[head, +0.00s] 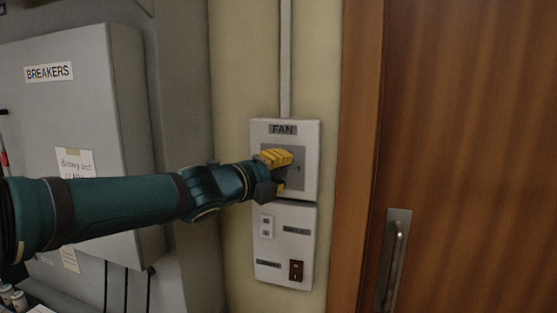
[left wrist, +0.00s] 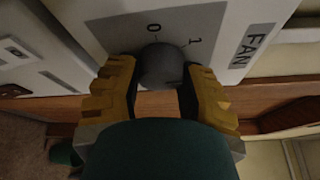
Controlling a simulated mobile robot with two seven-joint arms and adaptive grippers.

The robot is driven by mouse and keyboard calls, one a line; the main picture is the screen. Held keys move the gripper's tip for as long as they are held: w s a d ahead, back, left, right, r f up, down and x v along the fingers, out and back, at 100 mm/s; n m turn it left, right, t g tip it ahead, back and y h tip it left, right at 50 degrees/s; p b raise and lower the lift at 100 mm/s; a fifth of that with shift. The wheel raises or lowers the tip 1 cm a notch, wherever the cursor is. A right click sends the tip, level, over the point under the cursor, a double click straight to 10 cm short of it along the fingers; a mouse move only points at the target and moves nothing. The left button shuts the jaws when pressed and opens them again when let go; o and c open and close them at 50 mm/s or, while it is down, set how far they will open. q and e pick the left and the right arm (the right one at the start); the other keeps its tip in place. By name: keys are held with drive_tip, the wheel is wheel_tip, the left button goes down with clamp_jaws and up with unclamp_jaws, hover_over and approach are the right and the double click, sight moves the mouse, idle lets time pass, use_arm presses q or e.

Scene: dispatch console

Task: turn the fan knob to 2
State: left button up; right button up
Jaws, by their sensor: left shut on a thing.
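The fan panel (head: 311,145) is a pale plate labelled FAN on the wall, with a grey square dial face. My left gripper (head: 280,170), with yellow fingers, is at the dial and hides the knob in the head view. In the left wrist view the round grey knob (left wrist: 161,66) sits between the two yellow fingers of my left gripper (left wrist: 163,84), which is shut on it. The marks 0 and 1 show beside the knob; a 2 cannot be made out, and the knob's pointer is not clear. My right gripper is not in view.
Below the fan dial is a lower plate (head: 283,247) with a white switch and a dark brown switch. A wooden door (head: 470,150) with a metal handle (head: 394,255) is close on the right.

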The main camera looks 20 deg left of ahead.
use_arm(q)
drive_tip(key=shift+r+m+g+y+p, duration=0.2)
drive_tip(key=shift+m+y+p, duration=0.05)
drive_tip(key=shift+m+p, duration=0.35)
drive_tip(key=shift+r+m+g+y+p, duration=0.15)
drive_tip(key=shift+m+g+y+p, duration=0.1)
drive_tip(key=shift+m+p, duration=0.3)
drive_tip(key=shift+f+m+p, duration=0.15)
drive_tip(key=shift+m+p, duration=0.25)
drive_tip(key=shift+m, duration=0.25)
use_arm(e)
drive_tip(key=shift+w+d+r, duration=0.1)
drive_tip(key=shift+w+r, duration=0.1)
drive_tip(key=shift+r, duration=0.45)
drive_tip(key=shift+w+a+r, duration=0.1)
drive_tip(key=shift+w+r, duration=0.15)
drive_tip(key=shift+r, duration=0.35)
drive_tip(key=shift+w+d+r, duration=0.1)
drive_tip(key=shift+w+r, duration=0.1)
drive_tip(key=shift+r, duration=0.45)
use_arm(q)
drive_tip(key=o, duration=1.2)
drive_tip(key=shift+w+f, duration=0.1)
drive_tip(key=shift+f, duration=0.05)
drive_tip(key=v, duration=1.2)
drive_tip(key=shift+d+r, duration=0.15)
drive_tip(key=shift+r, duration=0.1)
